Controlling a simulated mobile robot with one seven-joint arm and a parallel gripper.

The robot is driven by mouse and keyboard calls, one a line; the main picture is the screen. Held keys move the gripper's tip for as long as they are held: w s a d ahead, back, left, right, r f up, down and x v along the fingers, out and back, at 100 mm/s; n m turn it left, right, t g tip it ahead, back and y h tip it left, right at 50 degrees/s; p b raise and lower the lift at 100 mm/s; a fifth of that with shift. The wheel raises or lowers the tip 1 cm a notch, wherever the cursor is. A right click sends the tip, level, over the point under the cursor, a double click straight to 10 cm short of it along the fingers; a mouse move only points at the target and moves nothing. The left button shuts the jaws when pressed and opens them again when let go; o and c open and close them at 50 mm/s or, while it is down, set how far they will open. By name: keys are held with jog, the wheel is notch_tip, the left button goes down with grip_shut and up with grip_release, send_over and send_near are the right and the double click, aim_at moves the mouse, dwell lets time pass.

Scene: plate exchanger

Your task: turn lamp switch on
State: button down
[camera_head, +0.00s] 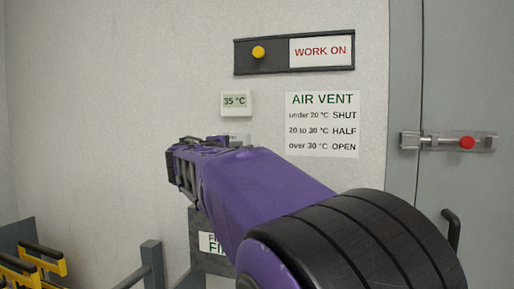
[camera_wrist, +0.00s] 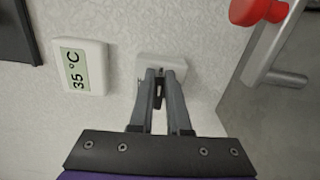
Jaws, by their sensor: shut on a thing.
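The lamp switch (camera_wrist: 163,62) is a small white plate on the wall below the thermostat in the head view. In the wrist view its lower part is covered by my fingertips. In the head view only a sliver of the switch (camera_head: 238,138) shows above my arm. My gripper (camera_wrist: 162,76) is shut on the lamp switch, with both fingers pointing at the wall. The part between the fingertips is mostly hidden. My gripper also shows in the head view (camera_head: 187,168), where its fingertips cannot be made out.
A thermostat (camera_head: 236,103) reads 35 °C. An AIR VENT sign (camera_head: 322,124) and a WORK ON panel (camera_head: 320,52) with a yellow knob are on the wall. A red-knobbed latch (camera_head: 467,143) is on the grey door at right. Yellow-black racks (camera_head: 42,262) stand lower left.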

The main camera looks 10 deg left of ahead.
jog(key=shift+s+a+m+y, duration=0.15)
jog(key=shift+a+m+y, duration=0.15)
jog(key=shift+a+m, duration=0.15)
jog(key=c, duration=1.1)
grip_release()
jog(key=shift+o, duration=1.1)
jog(key=shift+a+f, duration=0.1)
